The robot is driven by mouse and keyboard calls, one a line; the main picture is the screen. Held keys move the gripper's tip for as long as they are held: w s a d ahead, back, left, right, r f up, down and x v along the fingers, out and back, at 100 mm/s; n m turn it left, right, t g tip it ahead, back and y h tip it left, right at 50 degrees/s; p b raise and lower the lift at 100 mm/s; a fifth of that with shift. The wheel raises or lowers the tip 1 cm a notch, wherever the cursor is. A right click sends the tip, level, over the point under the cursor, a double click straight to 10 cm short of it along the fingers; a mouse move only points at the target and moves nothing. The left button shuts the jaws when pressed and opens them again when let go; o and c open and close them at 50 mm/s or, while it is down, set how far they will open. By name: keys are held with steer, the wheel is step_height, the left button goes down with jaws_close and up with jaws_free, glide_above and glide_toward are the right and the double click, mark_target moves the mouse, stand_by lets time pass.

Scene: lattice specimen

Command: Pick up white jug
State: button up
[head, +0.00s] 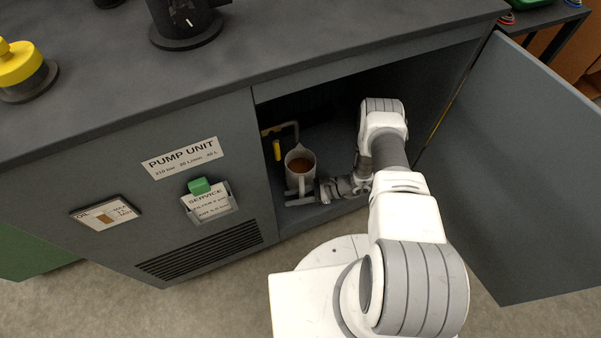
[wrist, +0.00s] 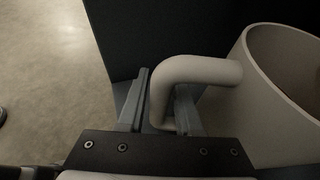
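The white jug (head: 301,172) stands upright inside the open cabinet and holds brown liquid. Its handle faces my gripper (head: 328,190), which reaches in from the right, low beside the jug. In the wrist view the jug (wrist: 265,115) fills the right side, and its bent handle (wrist: 195,72) reaches left. My gripper (wrist: 160,105) has one finger outside the handle and the other inside its loop. A narrow dark gap shows between the left finger and the handle, so the fingers look open around it. The handle's lower end is hidden by the gripper.
The jug is in the cabinet (head: 180,200) under a bench top (head: 300,45). A pipe with a yellow lever (head: 277,150) is just behind the jug at left. The open door (head: 530,165) stands to the right of my arm. The cabinet's side wall is close left.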

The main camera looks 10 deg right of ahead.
jaws_close()
steer(key=shift+r, duration=0.1)
stand_by(1.0)
